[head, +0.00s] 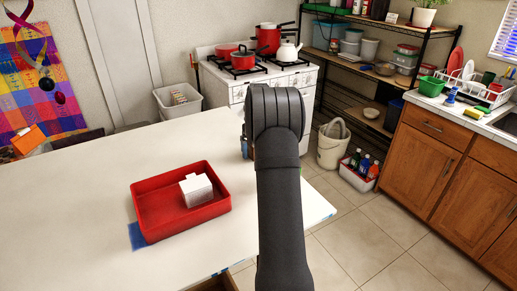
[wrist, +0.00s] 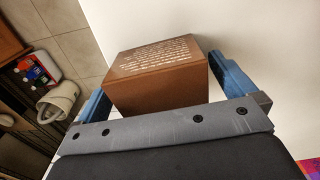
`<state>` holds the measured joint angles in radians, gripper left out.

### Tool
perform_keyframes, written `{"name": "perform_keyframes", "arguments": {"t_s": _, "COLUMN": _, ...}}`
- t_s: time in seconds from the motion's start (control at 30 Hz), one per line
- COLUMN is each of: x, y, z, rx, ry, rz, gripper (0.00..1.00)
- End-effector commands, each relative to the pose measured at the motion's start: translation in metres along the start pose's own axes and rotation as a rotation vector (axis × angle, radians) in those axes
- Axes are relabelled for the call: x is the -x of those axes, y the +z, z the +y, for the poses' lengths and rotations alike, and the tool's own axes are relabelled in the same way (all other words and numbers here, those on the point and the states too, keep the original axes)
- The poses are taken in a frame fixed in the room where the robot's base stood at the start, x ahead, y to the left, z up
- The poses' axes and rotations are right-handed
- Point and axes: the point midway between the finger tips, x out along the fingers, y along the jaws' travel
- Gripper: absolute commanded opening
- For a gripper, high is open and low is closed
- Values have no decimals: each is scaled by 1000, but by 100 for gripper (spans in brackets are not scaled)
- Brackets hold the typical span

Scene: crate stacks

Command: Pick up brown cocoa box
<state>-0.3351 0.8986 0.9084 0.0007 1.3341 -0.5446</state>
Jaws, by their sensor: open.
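The brown cocoa box (wrist: 155,70) shows in the wrist view, with pale printed lines on one face. My gripper (wrist: 160,85) is open, with one blue finger on each side of the box. The right finger is close to the box's side; I cannot tell whether either finger touches it. The lower part of the box is hidden behind the gripper's grey bar. In the head view my dark arm hides the box, and only a bit of my gripper (head: 246,146) shows at the arm's left edge.
A red tray (head: 150,222) with a white box (head: 196,189) in it stands on the white table (head: 85,180), left of my arm. A blue patch (head: 138,236) lies under the tray's corner. The table's right edge is close to my gripper, with tiled floor beyond.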

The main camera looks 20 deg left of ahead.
Motion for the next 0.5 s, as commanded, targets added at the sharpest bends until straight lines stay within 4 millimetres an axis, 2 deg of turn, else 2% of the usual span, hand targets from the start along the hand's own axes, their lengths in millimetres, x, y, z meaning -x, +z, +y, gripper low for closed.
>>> {"name": "perform_keyframes", "arguments": {"t_s": 0.17, "x": -1, "y": 0, "z": 0, "rx": 0, "ry": 0, "rz": 1, "gripper": 100}}
{"name": "perform_keyframes", "arguments": {"t_s": 0.27, "x": -1, "y": 0, "z": 0, "rx": 0, "ry": 0, "rz": 1, "gripper": 84}}
{"name": "perform_keyframes", "arguments": {"t_s": 0.43, "x": -1, "y": 0, "z": 0, "rx": 0, "ry": 0, "rz": 1, "gripper": 52}}
{"name": "perform_keyframes", "arguments": {"t_s": 0.5, "x": 0, "y": 0, "z": 0, "rx": 0, "ry": 0, "rz": 1, "gripper": 52}}
